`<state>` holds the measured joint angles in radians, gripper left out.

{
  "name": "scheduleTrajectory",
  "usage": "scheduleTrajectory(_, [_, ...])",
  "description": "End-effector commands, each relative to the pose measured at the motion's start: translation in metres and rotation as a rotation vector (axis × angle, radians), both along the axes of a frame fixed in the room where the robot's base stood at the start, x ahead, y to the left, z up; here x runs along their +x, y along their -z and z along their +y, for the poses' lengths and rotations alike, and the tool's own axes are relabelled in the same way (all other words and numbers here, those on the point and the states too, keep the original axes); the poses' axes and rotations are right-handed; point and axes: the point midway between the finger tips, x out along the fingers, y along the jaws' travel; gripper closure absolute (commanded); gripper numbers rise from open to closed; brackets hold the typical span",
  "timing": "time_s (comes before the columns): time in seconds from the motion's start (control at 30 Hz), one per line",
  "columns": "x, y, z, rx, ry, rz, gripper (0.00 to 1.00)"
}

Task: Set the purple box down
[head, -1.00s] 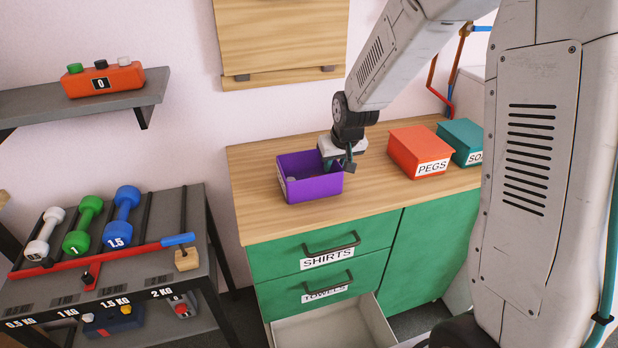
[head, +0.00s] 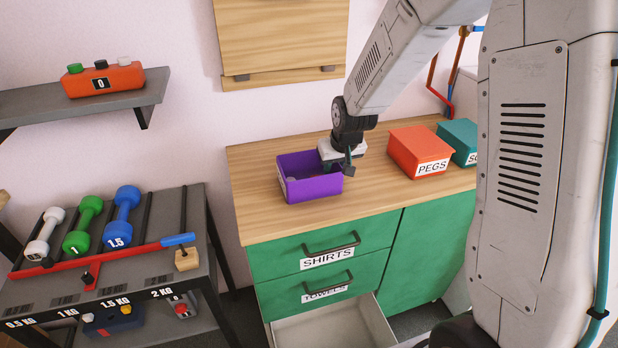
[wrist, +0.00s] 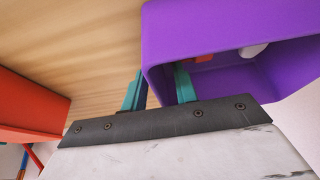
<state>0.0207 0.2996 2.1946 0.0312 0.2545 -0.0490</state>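The purple box (head: 312,188) rests upright on the wooden counter top (head: 400,195), towards its left end. It is open at the top, and small items show inside it. My gripper (head: 340,165) is at the box's right wall, pointing down. In the wrist view my gripper (wrist: 160,88) has one teal finger outside the purple box (wrist: 215,25) and the other inside. The wall lies between them, and the fingers stand apart wider than the wall looks thick. Part of the wall is hidden behind the gripper.
A red PEGS box (head: 415,148) and a teal box (head: 458,138) stand on the counter to the right. Green drawers (head: 285,258) are below, with an open bottom drawer (head: 345,330). A dumbbell rack (head: 150,270) stands at left. The counter front is clear.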

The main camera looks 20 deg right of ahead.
Motion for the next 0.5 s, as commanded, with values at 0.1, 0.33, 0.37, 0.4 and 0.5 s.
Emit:
scheduleTrajectory(0.1, [-0.0001, 0.0000, 0.0000, 0.000, 0.000, 0.000, 0.76])
scheduleTrajectory(0.33, [0.0001, -0.0003, 0.0000, 0.000, 0.000, 0.000, 1.00])
scheduleTrajectory(0.37, [0.0001, -0.0003, 0.0000, 0.000, 0.000, 0.000, 1.00])
scheduleTrajectory(0.4, [0.0001, -0.0003, 0.0000, 0.000, 0.000, 0.000, 1.00])
scheduleTrajectory(0.5, [0.0001, -0.0003, 0.0000, 0.000, 0.000, 0.000, 1.00])
